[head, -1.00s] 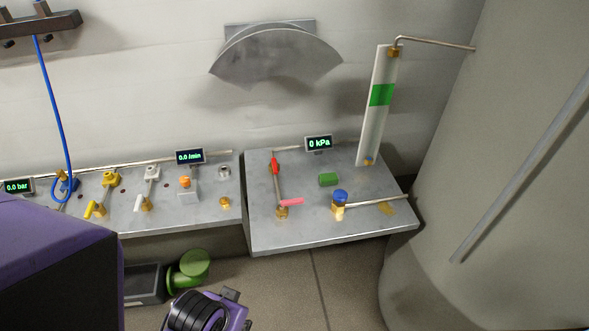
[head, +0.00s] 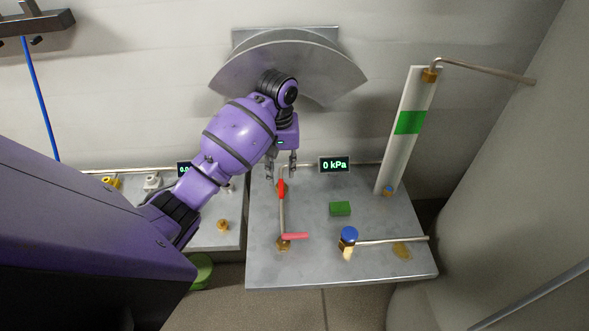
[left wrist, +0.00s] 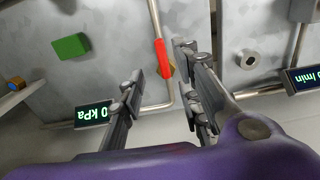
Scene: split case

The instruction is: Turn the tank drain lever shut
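Two levers stand on the right-hand metal bench; no label shows which is the tank drain. A red lever (head: 281,189) lies in line with a thin upright-running pipe near the back edge. A pink-red lever (head: 295,236) points right from a brass valve (head: 283,244) at the pipe's front end. My left gripper (head: 281,170) is open, just behind and over the red lever. In the left wrist view the red lever (left wrist: 162,58) shows between the parted fingers (left wrist: 160,66); contact cannot be told. My right gripper is out of view.
A blue-knobbed brass valve (head: 348,237) with a side pipe, a green block (head: 340,208) and a 0 kPa display (head: 334,164) are to the right. A tall gauge board (head: 405,135) and large tank (head: 510,190) stand beyond. The bench front (head: 330,272) is clear.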

